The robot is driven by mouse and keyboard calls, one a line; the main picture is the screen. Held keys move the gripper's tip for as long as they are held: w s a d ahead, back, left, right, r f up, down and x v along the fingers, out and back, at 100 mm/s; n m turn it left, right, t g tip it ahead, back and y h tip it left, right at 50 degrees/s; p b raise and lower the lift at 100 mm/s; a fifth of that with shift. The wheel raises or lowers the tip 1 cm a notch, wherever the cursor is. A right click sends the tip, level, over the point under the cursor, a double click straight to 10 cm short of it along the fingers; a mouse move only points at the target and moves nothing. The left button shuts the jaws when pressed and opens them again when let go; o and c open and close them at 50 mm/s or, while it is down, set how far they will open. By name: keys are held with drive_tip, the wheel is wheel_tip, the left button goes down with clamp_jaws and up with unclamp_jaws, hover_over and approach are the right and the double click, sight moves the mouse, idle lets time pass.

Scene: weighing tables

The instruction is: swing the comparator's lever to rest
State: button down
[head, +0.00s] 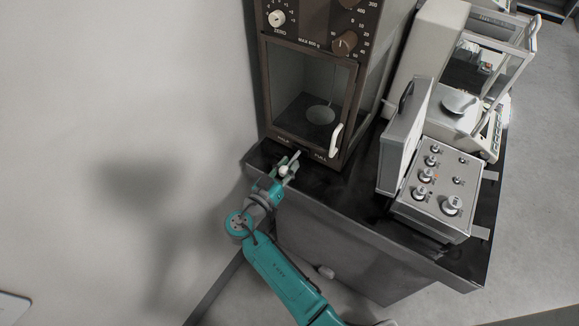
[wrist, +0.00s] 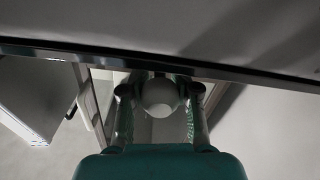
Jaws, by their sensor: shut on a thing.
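The comparator (head: 262,75) is a tall dark brown cabinet with dials on top and a glass door with a white handle. Its lever's white round knob (head: 284,171) shows at the lower front edge, below the printed HALF mark. My gripper (head: 289,166) is at this knob, in front of the cabinet's left lower part. In the wrist view the pale knob (wrist: 160,98) sits between the two fingers of my gripper (wrist: 160,90), which are shut on it. The lever's arm is mostly hidden by the fingers and knob.
The comparator stands on a dark table (head: 375,222). A plain wall is close on the left.

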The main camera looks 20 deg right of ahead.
drive_tip(key=shift+a, duration=0.1)
drive_tip(key=c, duration=1)
unclamp_jaws()
drive_tip(key=shift+c, duration=0.2)
drive_tip(key=v, duration=1.2)
drive_tip(key=shift+f, duration=0.1)
